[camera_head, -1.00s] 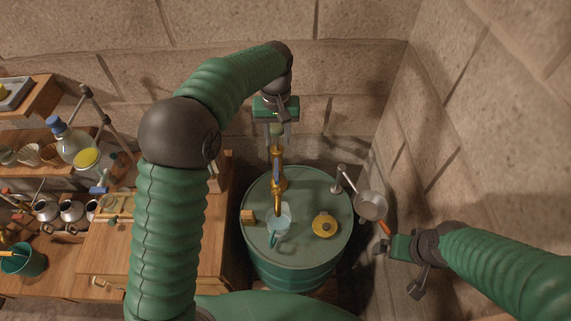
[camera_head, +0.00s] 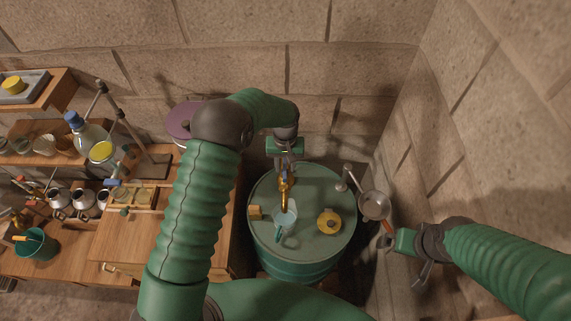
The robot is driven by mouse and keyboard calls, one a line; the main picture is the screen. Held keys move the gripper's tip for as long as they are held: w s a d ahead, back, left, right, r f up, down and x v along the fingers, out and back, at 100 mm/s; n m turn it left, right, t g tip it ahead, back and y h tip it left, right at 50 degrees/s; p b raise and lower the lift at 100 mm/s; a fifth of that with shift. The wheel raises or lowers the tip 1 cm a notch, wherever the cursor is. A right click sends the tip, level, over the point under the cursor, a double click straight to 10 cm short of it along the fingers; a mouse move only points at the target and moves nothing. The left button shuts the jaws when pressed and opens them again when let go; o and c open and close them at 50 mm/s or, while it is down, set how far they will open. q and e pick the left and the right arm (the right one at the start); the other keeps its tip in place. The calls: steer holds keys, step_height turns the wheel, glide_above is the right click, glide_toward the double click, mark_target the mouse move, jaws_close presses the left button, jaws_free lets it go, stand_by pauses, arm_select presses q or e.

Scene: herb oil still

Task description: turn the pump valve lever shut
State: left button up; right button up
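The brass pump (camera_head: 286,190) stands upright on the green drum (camera_head: 320,247), with its spout over a clear cup or jug (camera_head: 284,218). My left gripper (camera_head: 287,166) is at the top of the pump, fingers pointing down. It hides the pump's upper part, so I cannot make out the lever or whether the fingers are apart or closed on it. My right gripper (camera_head: 394,240) is at the drum's right, shut on the orange handle of a round metal pan or strainer (camera_head: 374,205).
Stone walls close in behind and right. A wooden bench (camera_head: 130,235) with jars and pots is left.

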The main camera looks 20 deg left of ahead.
arm_select(q)
steer(key=shift+a, duration=0.2)
jaws_close()
steer(key=shift+d, duration=0.15)
steer(key=shift+m, duration=0.4)
steer(key=m+b, duration=0.1)
steer(key=m, duration=0.1)
steer(key=shift+m+b, duration=0.3)
steer(key=shift+m, duration=0.1)
steer(key=m, duration=0.3)
steer(key=shift+m+b, duration=0.4)
steer(key=m, duration=1)
steer(key=shift+w+r+m, duration=0.1)
steer(key=shift+r+m, duration=0.1)
steer(key=shift+m, duration=0.2)
